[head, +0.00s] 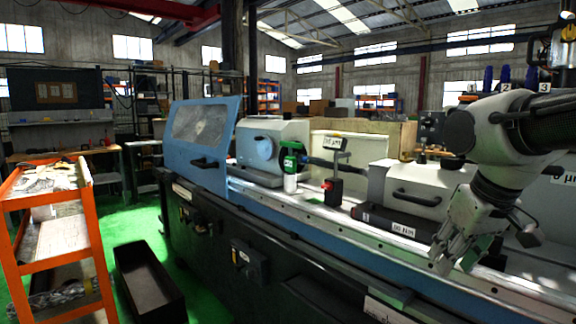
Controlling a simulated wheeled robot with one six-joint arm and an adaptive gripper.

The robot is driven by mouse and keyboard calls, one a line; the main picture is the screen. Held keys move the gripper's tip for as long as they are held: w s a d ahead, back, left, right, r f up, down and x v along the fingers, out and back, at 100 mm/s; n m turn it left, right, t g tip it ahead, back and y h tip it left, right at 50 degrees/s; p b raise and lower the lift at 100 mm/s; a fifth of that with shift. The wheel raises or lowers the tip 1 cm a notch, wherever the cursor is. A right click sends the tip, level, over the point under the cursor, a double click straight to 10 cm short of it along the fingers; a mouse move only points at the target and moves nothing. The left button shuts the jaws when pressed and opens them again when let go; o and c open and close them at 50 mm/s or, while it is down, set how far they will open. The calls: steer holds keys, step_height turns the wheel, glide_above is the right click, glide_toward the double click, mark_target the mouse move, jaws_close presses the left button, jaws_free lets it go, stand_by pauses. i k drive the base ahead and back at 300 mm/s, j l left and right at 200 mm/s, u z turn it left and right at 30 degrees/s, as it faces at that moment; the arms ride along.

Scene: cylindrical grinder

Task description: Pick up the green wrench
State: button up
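My gripper (455,264) is at the right, pointing down over the front of the grinder bed. A small green piece (477,251) shows right beside its fingertips; its shape is partly hidden, and I cannot tell whether it is the green wrench or whether the fingers touch it. The fingers look spread, but what is between them is unclear. Another green object (292,155) with a white lower part stands upright on the machine near the middle, well left of my gripper. No clear wrench outline shows.
The grinder's blue guard (205,145) and headstock (270,150) stand at centre left. A grey block with a handle (408,197) is left of my arm. An orange cart (88,237) and an open black bin (148,284) are on the green floor at the left.

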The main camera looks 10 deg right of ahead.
mark_target(290, 162)
steer(key=k+z, duration=0.3)
steer(key=z, duration=0.15)
steer(key=k+z, duration=0.25)
steer(key=z, duration=0.2)
steer(key=i+j, duration=0.15)
steer(key=j, duration=0.3)
steer(key=i+j+z, duration=0.1)
steer(key=j, duration=0.35)
steer(key=i+j, duration=0.2)
steer(key=j, duration=0.25)
steer(key=i+j+z, duration=0.1)
steer(key=j, duration=0.35)
steer(key=i+j, duration=0.2)
steer(key=j, duration=0.25)
steer(key=i+j+z, duration=0.1)
steer(key=j, duration=0.35)
steer(key=i+j, duration=0.15)
steer(key=j, duration=0.3)
